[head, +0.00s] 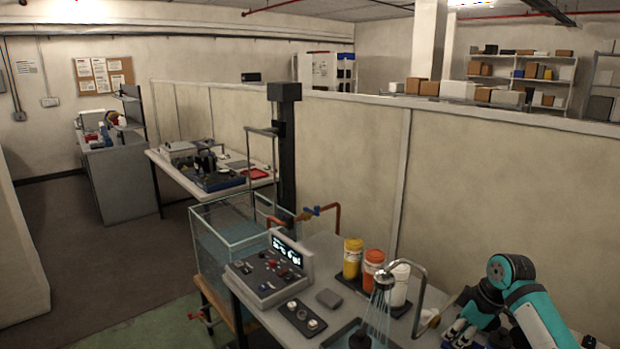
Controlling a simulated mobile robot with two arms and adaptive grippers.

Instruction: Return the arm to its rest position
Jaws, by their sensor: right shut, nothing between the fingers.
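My right arm, teal and black, comes in at the lower right and bends down over the right part of the near bench (325,245). Its gripper (458,332) shows at the bottom edge, partly cut off by the frame. It looks shut and empty, to the right of the running tap (417,280). My left arm and gripper are not in view.
Yellow (352,258), orange (373,268) and white (400,285) containers stand near the tap. A control box (268,272) sits at the bench's left. Beyond it stands a glass tank (228,235). A partition wall (490,190) runs behind. Floor at left is clear.

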